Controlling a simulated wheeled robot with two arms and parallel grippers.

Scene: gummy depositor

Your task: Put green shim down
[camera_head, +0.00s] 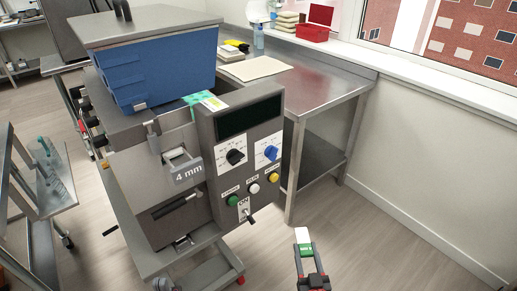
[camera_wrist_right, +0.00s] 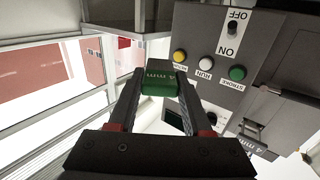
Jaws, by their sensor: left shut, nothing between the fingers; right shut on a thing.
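The green shim (camera_head: 305,249) has a white end in the head view. My right gripper (camera_head: 309,268) is shut on it and holds it in the air to the right of the depositor machine. In the right wrist view the green shim (camera_wrist_right: 158,79) sits between the two fingertips of the right gripper (camera_wrist_right: 157,90), and its lettering is too small to read.
The grey depositor (camera_head: 230,125) has knobs, buttons and a "4 mm" piece (camera_head: 187,174) on its front. A green item with a label (camera_head: 205,100) lies on its top beside the blue hopper (camera_head: 160,70). A steel table (camera_head: 315,85) stands behind. Floor at right is clear.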

